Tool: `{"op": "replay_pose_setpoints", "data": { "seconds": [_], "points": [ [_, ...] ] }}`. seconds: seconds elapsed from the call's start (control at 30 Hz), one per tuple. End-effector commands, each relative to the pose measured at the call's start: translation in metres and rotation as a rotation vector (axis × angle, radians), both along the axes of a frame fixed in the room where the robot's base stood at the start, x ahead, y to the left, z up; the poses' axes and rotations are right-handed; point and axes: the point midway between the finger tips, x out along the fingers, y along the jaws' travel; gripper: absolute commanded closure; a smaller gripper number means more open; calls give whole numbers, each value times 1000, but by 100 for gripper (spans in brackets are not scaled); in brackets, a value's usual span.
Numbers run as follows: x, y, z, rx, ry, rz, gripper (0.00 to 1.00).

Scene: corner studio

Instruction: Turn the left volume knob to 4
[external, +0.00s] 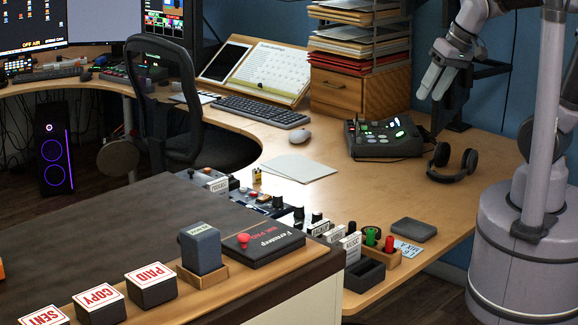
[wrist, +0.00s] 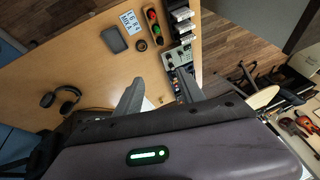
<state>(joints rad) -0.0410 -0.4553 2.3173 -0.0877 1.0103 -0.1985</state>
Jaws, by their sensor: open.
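My gripper (external: 437,82) is at the upper right of the external view, in the air above the desk and apart from everything on it. Its two grey fingers also show in the wrist view (wrist: 160,92), spread apart with nothing between them. Two small dark knobs, one (external: 299,213) and another (external: 316,216), stand at the desk's near edge by a low control panel (external: 268,202). A panel with small controls (wrist: 180,58) shows in the wrist view, partly behind a finger. I cannot tell which knob is the left volume knob; no scale or number is readable.
A dark console with lit green buttons (external: 383,136) and headphones (external: 453,162) are on the desk (external: 360,195). A rack with red and green items (external: 379,241) and a grey pad (external: 413,229) are nearer. A counter with stamps (external: 150,215) stands in front.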

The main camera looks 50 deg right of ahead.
Motion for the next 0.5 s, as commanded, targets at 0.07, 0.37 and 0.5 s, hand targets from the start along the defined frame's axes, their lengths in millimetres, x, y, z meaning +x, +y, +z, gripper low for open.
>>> {"op": "replay_pose_setpoints", "data": {
  "seconds": [0.07,0.37,0.5],
  "points": [
    [60,11,5,-89,60,182,54],
    [236,74,-122,-349,233,885,54],
    [258,89,-172,-391,268,1043,54]
  ]
}}
